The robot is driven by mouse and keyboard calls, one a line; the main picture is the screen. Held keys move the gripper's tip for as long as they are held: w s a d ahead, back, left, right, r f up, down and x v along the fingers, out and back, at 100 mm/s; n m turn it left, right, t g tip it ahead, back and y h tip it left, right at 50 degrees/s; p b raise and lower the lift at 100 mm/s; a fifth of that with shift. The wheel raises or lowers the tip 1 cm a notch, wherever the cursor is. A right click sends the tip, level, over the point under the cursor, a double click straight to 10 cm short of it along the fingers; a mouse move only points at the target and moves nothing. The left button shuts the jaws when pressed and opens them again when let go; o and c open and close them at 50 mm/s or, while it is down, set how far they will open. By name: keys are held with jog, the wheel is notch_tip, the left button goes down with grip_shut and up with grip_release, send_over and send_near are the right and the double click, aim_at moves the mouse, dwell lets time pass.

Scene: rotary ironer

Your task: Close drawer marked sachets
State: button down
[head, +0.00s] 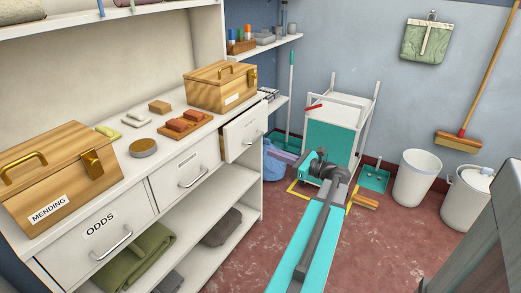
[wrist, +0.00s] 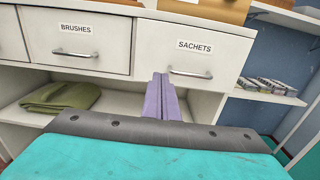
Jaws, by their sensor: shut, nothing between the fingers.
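The sachets drawer (wrist: 192,52) is at the right of the row in the wrist view, with its label above a metal bar handle (wrist: 190,73). In the head view the far-right drawer (head: 246,131) stands pulled out, its front forward of the cabinet; its label is too small to read. My gripper (wrist: 160,80) is shut and empty, its lilac fingers pointing towards the cabinet. Their tips appear over the lower left of the sachets front, left of the handle; I cannot tell whether they touch. In the head view the lilac fingers (head: 273,149) show just right of the drawer.
The brushes drawer (wrist: 80,41) beside it looks closed, as does the odds drawer (head: 105,243). A wooden box (head: 220,87) stands on the counter above. A blue bucket (head: 273,168) and a white cart (head: 340,110) stand to the right.

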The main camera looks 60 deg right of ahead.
aim_at(239, 141)
jog(key=w+b, duration=0.1)
jog(key=w, duration=1.2)
jog(key=shift+w+d, duration=0.1)
jog(key=shift+w, duration=0.25)
